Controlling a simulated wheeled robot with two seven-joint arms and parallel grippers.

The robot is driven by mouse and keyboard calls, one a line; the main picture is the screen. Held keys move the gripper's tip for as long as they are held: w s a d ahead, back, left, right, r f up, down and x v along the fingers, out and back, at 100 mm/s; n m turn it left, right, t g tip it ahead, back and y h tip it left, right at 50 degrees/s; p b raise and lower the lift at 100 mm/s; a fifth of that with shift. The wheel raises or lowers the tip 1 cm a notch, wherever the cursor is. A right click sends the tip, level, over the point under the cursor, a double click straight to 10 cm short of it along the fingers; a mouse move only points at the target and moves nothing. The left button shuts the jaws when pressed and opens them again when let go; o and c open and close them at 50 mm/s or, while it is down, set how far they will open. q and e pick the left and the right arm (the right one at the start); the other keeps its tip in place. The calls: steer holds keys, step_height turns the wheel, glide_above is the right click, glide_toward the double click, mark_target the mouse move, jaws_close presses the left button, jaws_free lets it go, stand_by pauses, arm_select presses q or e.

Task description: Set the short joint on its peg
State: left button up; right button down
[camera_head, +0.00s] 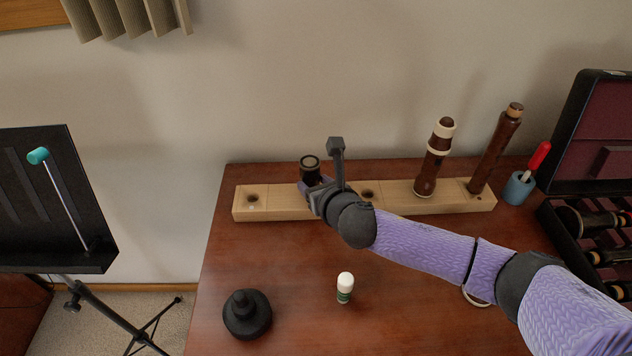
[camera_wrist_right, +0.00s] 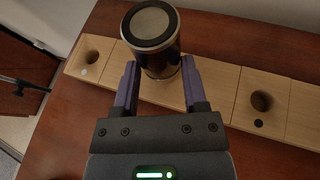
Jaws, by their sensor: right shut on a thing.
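The short joint (camera_head: 310,170), a dark brown tube with a black-rimmed pale round top, stands about upright at the wooden stand (camera_head: 280,208). My right gripper (camera_head: 314,186) is shut on it. In the right wrist view, the joint (camera_wrist_right: 155,42) is between the two fingers of my right gripper (camera_wrist_right: 160,72). The joint covers whatever is under it, so I cannot tell whether it rests on a peg or hangs above the stand. Dark round openings show on the stand to its left and right. My left gripper is not in view.
Two taller brown joints (camera_head: 434,160) (camera_head: 494,150) stand on the stand's right part. A blue cup (camera_head: 518,188) and an open case (camera_head: 590,150) are further right. A white-capped tube (camera_head: 345,287) and a black round object (camera_head: 247,314) stand on the table's front.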

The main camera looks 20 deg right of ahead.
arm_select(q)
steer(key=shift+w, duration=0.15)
arm_select(e)
steer(key=shift+f, duration=0.15)
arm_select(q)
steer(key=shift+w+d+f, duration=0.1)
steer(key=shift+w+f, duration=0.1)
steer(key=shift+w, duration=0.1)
arm_select(e)
steer(key=shift+f, duration=0.1)
steer(key=shift+f, duration=0.15)
arm_select(q)
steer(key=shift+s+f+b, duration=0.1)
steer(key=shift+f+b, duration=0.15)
steer(key=shift+b, duration=0.15)
arm_select(e)
steer(key=shift+f, duration=0.3)
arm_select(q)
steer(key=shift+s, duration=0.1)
arm_select(e)
steer(key=shift+f, duration=0.1)
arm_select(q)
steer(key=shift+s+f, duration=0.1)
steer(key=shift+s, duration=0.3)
arm_select(e)
steer(key=shift+f, duration=0.25)
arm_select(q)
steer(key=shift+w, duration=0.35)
